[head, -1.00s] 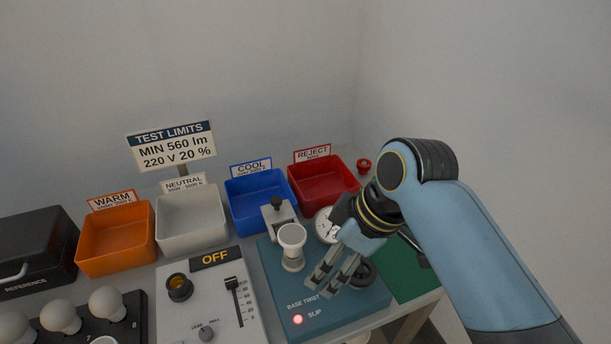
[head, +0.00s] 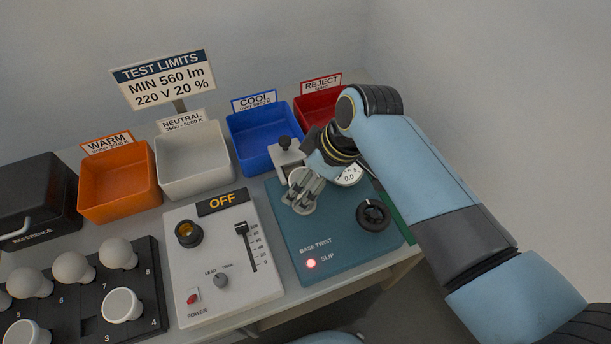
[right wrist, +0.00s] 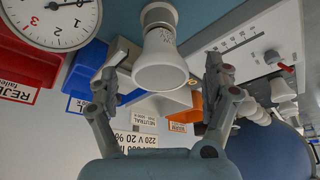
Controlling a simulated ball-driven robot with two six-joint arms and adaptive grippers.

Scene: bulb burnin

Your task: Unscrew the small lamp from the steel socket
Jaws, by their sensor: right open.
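The small white lamp (right wrist: 160,68) flares to a wide round face in the right wrist view, with a narrow neck above it. It stands on the teal twist station (head: 327,240), and in the head view my fingers partly cover it. My right gripper (head: 304,192) is at the lamp. In the right wrist view its two fingers (right wrist: 160,84) are spread, one on each side of the lamp's face, with visible gaps. My left gripper is not in view.
The twist station carries a black knob (head: 373,214), a dial gauge (right wrist: 50,20) and a lit red SLIP light (head: 311,264). The grey control panel (head: 205,275) reads OFF. Orange (head: 120,205), white (head: 195,190), blue (head: 265,160) and red (head: 310,115) bins stand behind. A bulb tray (head: 150,275) is at left.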

